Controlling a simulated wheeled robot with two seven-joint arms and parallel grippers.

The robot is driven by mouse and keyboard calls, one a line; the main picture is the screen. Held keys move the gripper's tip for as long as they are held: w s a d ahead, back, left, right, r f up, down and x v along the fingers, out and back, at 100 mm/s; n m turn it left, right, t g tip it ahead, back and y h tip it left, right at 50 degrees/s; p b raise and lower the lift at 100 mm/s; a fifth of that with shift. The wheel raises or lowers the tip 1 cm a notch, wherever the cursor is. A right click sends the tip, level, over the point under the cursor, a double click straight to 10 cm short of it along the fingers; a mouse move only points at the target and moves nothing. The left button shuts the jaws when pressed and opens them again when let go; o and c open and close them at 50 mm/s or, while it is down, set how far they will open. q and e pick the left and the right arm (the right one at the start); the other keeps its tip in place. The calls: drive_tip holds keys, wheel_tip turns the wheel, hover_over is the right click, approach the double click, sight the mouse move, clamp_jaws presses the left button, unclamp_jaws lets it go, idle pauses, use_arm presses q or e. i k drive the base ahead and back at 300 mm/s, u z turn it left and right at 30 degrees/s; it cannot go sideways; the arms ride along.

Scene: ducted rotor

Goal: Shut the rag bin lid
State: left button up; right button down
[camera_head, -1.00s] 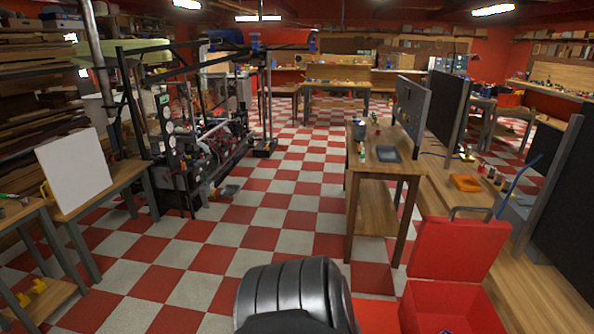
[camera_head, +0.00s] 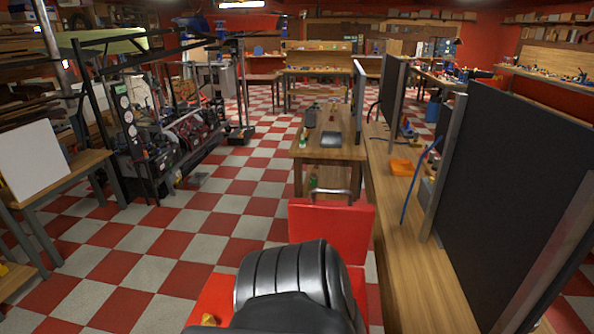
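The red rag bin's lid (camera_head: 345,228) stands raised in the lower middle of the head view, with a grey metal handle (camera_head: 331,192) at its top edge. The lid is open and leans back. A strip of the red bin (camera_head: 358,288) shows below it on the right. Most of the bin, including its opening, is hidden behind a black ribbed part of my own body. Neither my left nor my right gripper is in view.
A wooden table (camera_head: 328,150) stands just beyond the lid. A long wooden bench (camera_head: 418,290) with dark panels (camera_head: 510,170) runs along the right. A red surface with a small yellow object (camera_head: 209,319) lies at the lower left of my body. Checkered floor (camera_head: 160,250) is free on the left.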

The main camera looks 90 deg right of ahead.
sight(348, 225)
drive_tip(key=u, duration=0.95)
drive_tip(key=k, duration=0.15)
drive_tip(key=z, duration=2.75)
